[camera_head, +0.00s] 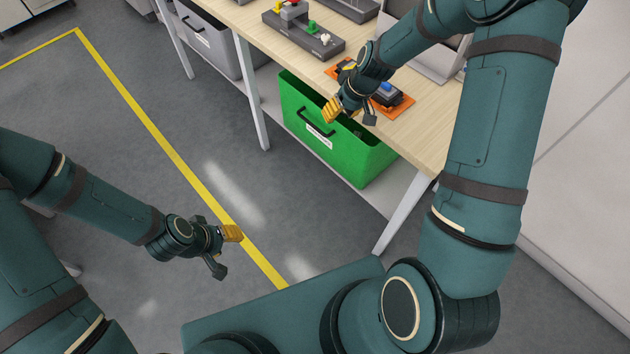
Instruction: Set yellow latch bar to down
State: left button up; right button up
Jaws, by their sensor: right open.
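A dark grey panel (290,38) lies on the table with small red, yellow, green and white parts on it. A small yellow piece (279,8) shows at its far left end; I cannot tell whether it is the latch bar or how it is set. My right gripper (352,113) is open and empty, at the table's front edge above the green bin, apart from the panel. It partly hides an orange mat (405,107) bearing a dark device with a blue part (387,89). My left gripper (226,250) is open and empty above the floor at the lower left.
The wooden table (430,111) runs from upper left to lower right. Below it, a green bin (300,113) and a grey bin (207,40) stand on a shelf. A grey stand (437,65) is behind my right forearm. A yellow line crosses the clear floor.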

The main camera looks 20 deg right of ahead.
jog(key=s+a+f+m+p, duration=0.1)
jog(key=s+a+f+m, duration=0.1)
jog(key=s+a+f, duration=0.6)
jog(key=s+a, duration=0.3)
jog(key=s, duration=0.1)
jog(key=shift+a+f, duration=0.3)
jog(key=shift+f, duration=0.1)
jog(key=shift+s, duration=0.1)
jog(key=s+a+f+m+y, duration=0.1)
jog(key=s+a, duration=0.3)
jog(key=s, duration=0.2)
jog(key=shift+s+f+g, duration=0.15)
jog(key=shift+s+g, duration=0.05)
jog(key=shift+g, duration=0.1)
